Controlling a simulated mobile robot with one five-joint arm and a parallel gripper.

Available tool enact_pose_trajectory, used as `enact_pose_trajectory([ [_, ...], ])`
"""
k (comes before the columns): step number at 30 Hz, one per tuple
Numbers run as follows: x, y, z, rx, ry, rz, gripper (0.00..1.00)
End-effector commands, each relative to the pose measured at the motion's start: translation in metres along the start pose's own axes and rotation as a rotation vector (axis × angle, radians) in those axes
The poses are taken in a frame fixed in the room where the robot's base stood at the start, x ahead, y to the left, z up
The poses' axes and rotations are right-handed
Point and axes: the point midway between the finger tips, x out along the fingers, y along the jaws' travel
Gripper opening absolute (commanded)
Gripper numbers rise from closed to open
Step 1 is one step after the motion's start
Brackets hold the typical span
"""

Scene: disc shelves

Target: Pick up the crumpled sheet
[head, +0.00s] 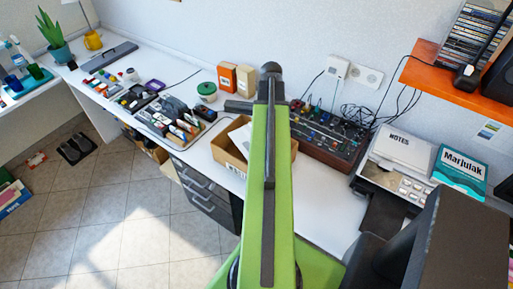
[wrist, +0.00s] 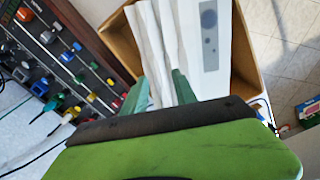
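The crumpled sheet (wrist: 153,45) is white and creased, and stands in an open cardboard box (wrist: 113,38) in the wrist view. My gripper (wrist: 160,82) is over the box, with its two green fingers apart. The lower part of the sheet shows between the fingers; I cannot tell whether they touch it. A flat white item with a grey panel (wrist: 209,40) lies beside the sheet on the right. In the head view, the cardboard box (head: 226,155) is partly behind my green arm. White paper (head: 240,134) shows in it, and my fingers are hidden.
A mixer with several knobs (head: 330,137) stands right of the box, and a printer (head: 397,160) beyond it. Left of the box are a tray of small items (head: 180,122), a green-lidded jar (head: 207,92) and two orange boxes (head: 236,78). An orange shelf (head: 440,80) juts from the wall.

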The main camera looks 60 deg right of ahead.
Motion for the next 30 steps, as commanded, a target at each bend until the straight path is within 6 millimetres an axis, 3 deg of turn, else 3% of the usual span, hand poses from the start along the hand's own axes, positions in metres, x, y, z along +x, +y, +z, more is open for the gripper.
enact_pose_trajectory([
  [3, 0.025, 0.002, 0.0, 0.001, 0.0, 0.0, 0.34],
  [8, 0.05, 0.003, 0.0, 0.0, 0.0, 0.0, 0.34],
  [16, 0.047, 0.004, 0.0, 0.001, 0.0, 0.0, 0.32],
  [23, 0.047, 0.004, 0.001, 0.001, 0.0, 0.0, 0.02],
  [30, 0.047, 0.004, 0.001, 0.001, 0.0, 0.0, 0.0],
])
